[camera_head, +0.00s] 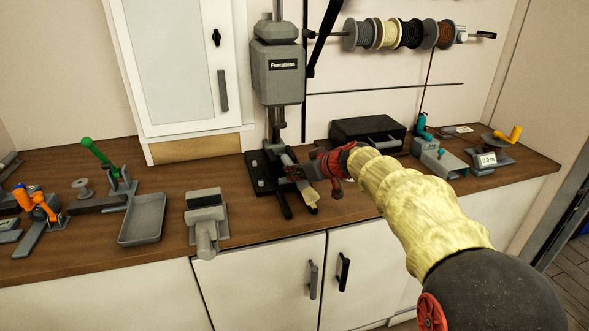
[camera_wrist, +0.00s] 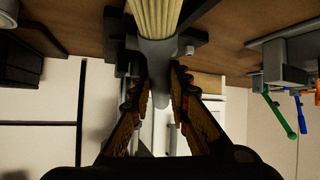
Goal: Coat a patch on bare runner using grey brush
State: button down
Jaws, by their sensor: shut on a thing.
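My gripper (camera_head: 306,174) reaches in from the right and is in front of the drill press on the bench. It is shut on the grey brush (camera_head: 310,188), which has a grey handle and cream bristles pointing down toward the front of the bench. In the wrist view the brush's pale bristles (camera_wrist: 155,14) fill the top middle, and its grey handle runs down between the two fingers (camera_wrist: 160,98). I cannot tell whether the bristles touch anything. I cannot make out which thing is the bare runner.
The drill press (camera_head: 278,75) stands behind my gripper, its dark base partly hidden. A grey tray (camera_head: 143,219) and a grey clamp-like block (camera_head: 206,217) lie to the left. A black box (camera_head: 367,131) and tools with teal and orange handles stand right. Wire spools hang above.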

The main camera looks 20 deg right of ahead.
jog(key=shift+r, duration=0.1)
jog(key=shift+r+p, duration=0.9)
jog(key=shift+r, duration=1.5)
